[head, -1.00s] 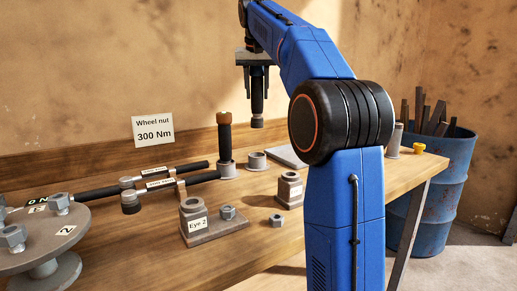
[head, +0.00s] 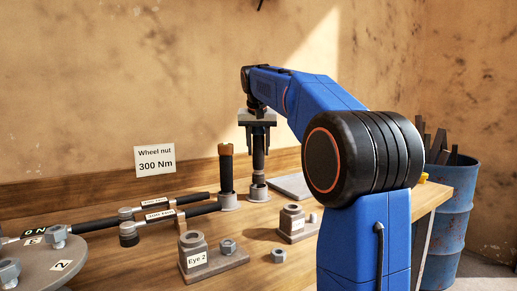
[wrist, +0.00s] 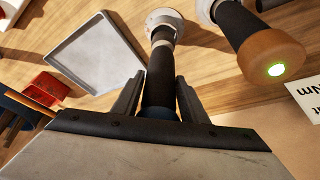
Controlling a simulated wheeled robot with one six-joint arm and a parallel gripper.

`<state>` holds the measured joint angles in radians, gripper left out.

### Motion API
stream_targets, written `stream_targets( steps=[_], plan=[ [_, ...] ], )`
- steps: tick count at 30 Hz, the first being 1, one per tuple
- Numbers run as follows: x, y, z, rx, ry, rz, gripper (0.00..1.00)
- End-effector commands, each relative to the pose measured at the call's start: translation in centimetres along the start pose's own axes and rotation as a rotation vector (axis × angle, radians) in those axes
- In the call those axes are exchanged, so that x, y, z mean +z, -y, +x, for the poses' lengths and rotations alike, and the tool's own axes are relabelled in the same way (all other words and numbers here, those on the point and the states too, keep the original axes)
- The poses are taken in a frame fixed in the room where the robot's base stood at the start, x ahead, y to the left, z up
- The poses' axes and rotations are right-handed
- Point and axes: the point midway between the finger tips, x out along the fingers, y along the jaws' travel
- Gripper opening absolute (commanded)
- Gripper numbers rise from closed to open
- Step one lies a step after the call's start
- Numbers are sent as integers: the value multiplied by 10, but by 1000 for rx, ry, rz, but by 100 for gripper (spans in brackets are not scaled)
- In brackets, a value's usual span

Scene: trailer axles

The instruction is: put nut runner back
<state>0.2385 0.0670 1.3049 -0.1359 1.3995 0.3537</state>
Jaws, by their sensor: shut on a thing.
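My gripper (head: 258,133) is shut on the nut runner (head: 258,160), a dark upright cylinder with a lighter collar near its lower end. The nut runner also shows between the fingers in the wrist view (wrist: 160,80). Its lower end is at the round grey holder (head: 257,193) on the bench, which shows in the wrist view as a pale ring (wrist: 165,20). I cannot tell how deep the tip sits in it. A second dark tool with an orange-brown top (head: 226,168) stands in a neighbouring holder (head: 228,202) just to the left; its top has a green light in the wrist view (wrist: 276,69).
Two torque wrenches (head: 170,210) lie to the left, beside a round hub (head: 40,257) with nuts. The Eye 2 block (head: 195,262) and another block (head: 292,222) stand in front, with loose nuts. A grey tray (head: 292,186) lies right of the holder. A blue barrel (head: 452,215) stands beyond the bench.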

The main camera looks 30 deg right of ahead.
Motion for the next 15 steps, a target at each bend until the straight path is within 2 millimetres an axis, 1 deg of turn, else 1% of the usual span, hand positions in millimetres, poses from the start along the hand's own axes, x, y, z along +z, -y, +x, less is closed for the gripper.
stream_targets(
  steps=[5, 15],
  plan=[
    [0, 0, -1, -1, -2, 0, 0],
    [2, 0, 6, -1, -3, 0, 0]
  ],
)
